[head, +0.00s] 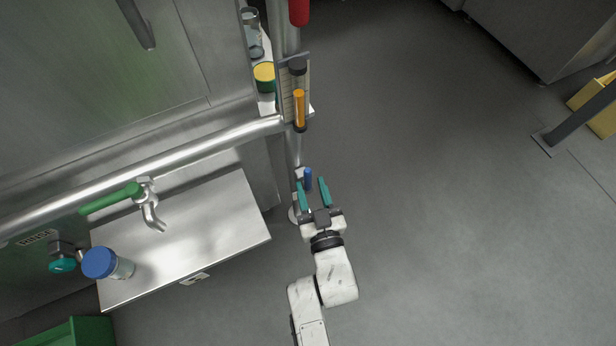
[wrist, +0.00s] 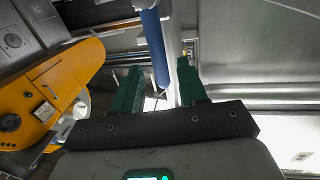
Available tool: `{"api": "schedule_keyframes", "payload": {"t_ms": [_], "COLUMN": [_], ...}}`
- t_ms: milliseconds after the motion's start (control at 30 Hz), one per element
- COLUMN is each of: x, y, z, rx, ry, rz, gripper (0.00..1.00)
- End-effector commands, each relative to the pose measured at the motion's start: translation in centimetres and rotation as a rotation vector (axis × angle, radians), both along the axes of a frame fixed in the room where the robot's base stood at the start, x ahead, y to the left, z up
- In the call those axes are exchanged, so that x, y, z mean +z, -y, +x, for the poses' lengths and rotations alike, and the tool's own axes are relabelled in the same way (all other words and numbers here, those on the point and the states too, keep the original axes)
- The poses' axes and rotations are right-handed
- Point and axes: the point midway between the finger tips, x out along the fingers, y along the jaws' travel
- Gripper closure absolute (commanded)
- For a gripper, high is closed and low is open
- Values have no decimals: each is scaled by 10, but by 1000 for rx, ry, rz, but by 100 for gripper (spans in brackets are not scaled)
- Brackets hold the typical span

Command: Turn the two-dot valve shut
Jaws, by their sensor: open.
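A blue lever handle (head: 308,178) is on the vertical pipe beside the steel bench. My gripper (head: 312,183) is open, with its two teal fingers at this handle. In the wrist view the blue handle (wrist: 155,45) shows between the open fingers (wrist: 160,68), with gaps visible on both sides. I cannot tell whether this is the two-dot valve, as no dots are readable on it. A green lever (head: 110,198) sits on the tap over the bench. An orange handle (head: 299,108) is higher on the pipe.
The steel bench (head: 215,225) holds a blue-lidded jar (head: 100,263) at left. A teal knob (head: 62,265) is beside it. A yellow-lidded jar (head: 265,75) stands near the orange handle. A red cylinder (head: 299,12) is at the top. The floor at right (head: 430,200) is clear.

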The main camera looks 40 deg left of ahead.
Motion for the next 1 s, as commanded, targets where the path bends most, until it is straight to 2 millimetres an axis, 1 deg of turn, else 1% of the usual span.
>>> {"api": "schedule_keyframes", "payload": {"t_ms": [33,100,233,400,633,667,1000], "x": [-2,-2,-1,0,0,0,0], "y": [-8,-17,-27,-32,-32,-32,-32], "z": [5,11,18,21,22,22,21], "rx": [1,1,1,0,0,0,0], "ry": [1,1,0,-1,-1,-1,-1], "rz": [2,2,0,-1,-1,-1,-1], "gripper": [58,58,58,58,58,60,92]}}
